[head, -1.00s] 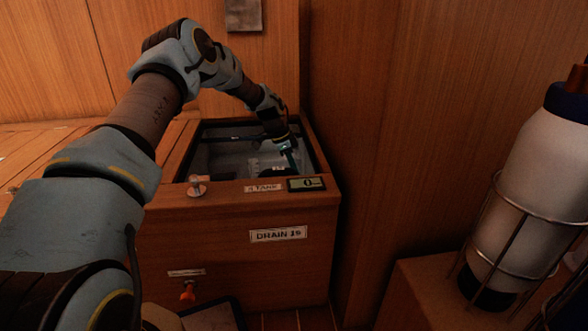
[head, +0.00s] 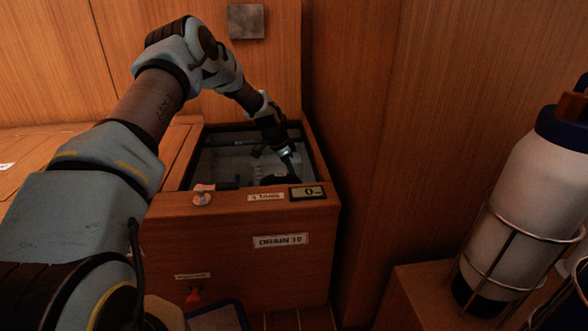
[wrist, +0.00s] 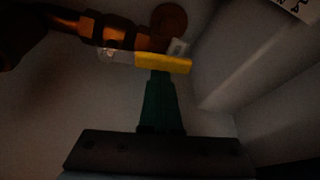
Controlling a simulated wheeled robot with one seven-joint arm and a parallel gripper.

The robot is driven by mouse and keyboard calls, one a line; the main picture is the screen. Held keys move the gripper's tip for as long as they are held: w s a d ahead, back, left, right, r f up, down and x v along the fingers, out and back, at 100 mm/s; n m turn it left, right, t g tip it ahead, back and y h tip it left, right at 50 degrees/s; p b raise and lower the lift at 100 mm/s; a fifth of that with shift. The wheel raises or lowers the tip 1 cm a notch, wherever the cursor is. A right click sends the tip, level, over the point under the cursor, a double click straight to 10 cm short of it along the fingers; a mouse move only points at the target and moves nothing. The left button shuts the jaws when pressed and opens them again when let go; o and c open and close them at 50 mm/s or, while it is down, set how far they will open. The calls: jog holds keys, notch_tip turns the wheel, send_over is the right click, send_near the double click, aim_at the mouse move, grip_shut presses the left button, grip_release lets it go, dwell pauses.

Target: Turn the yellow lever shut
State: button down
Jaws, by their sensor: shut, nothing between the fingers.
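The yellow lever (wrist: 163,63) shows in the wrist view, lying across the picture beside a copper-coloured pipe fitting (wrist: 85,27). My gripper (wrist: 160,76) is shut and empty, with its green fingertips right at the lower edge of the lever. I cannot tell whether they touch it. In the head view my gripper (head: 288,163) reaches down into the open wooden box (head: 235,240), near its right side. The lever cannot be made out in the head view.
The box rim and walls surround my gripper closely. A small display (head: 307,192) reading 0 sits on the front rim, and a label (head: 280,241) is on the front. A caged white bottle (head: 530,190) stands at the right. A pale wall (wrist: 215,75) is close in the wrist view.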

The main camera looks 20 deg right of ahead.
jog(key=s+a+n+t+y+p, duration=0.1)
jog(key=a+n+t+p, duration=0.1)
jog(key=a+n+p, duration=0.4)
jog(key=n+p, duration=0.3)
jog(key=p, duration=0.2)
jog(key=shift+a+t, duration=0.2)
jog(key=shift+t, duration=0.2)
jog(key=shift+s+a+f, duration=0.1)
jog(key=shift+s+f, duration=0.05)
jog(key=shift+s, duration=0.15)
